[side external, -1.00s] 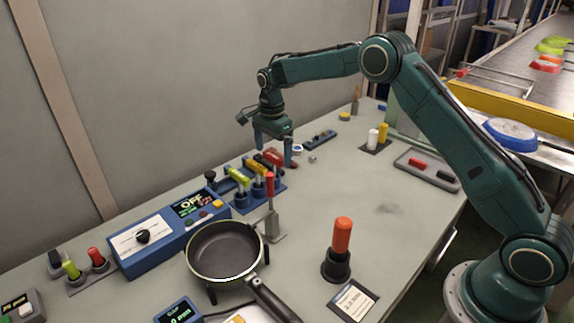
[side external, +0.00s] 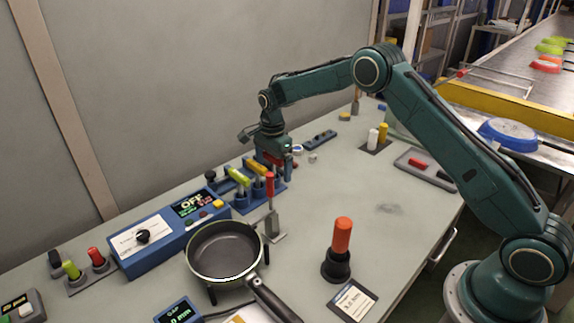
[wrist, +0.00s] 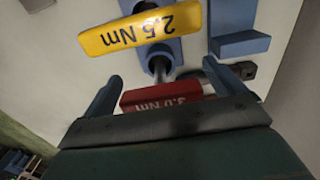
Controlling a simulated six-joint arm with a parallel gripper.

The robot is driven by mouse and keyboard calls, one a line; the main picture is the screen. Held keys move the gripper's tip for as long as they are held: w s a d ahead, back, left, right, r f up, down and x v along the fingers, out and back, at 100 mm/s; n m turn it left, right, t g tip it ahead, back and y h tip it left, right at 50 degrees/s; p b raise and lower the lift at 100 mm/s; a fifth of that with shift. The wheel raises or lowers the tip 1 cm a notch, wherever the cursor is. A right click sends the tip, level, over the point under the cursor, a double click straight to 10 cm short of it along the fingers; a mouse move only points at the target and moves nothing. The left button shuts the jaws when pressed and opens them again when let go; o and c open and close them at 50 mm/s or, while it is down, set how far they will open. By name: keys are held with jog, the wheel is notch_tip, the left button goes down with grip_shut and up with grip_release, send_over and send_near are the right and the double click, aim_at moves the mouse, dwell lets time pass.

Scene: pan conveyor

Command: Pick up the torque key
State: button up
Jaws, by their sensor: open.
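Several torque keys stand in a blue rack (side external: 243,204). A lime-green key (side external: 238,175) and a yellow key (side external: 256,165) show in the side view. In the wrist view, the yellow key (wrist: 138,30) reads 2.5 Nm. A red key (wrist: 162,94) reading 3.0 Nm lies closer to my gripper. My gripper (side external: 275,164) is low over the rack's far end and hides most of the red key in the side view. In the wrist view, my open gripper (wrist: 170,88) has one finger on either side of the red handle, with gaps visible.
A red-handled lever (side external: 270,190) stands upright just in front of the rack. A blue control box (side external: 160,235) and a black pan (side external: 225,250) are nearer. A red-handled tool in a black holder (side external: 340,255) stands right. The table's middle right is clear.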

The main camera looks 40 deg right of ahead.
jog(key=shift+c, duration=0.4)
jog(key=c, duration=1.1)
jog(key=shift+r, duration=0.15)
notch_tip(320, 180, up, 20)
jog(key=shift+f, duration=0.1)
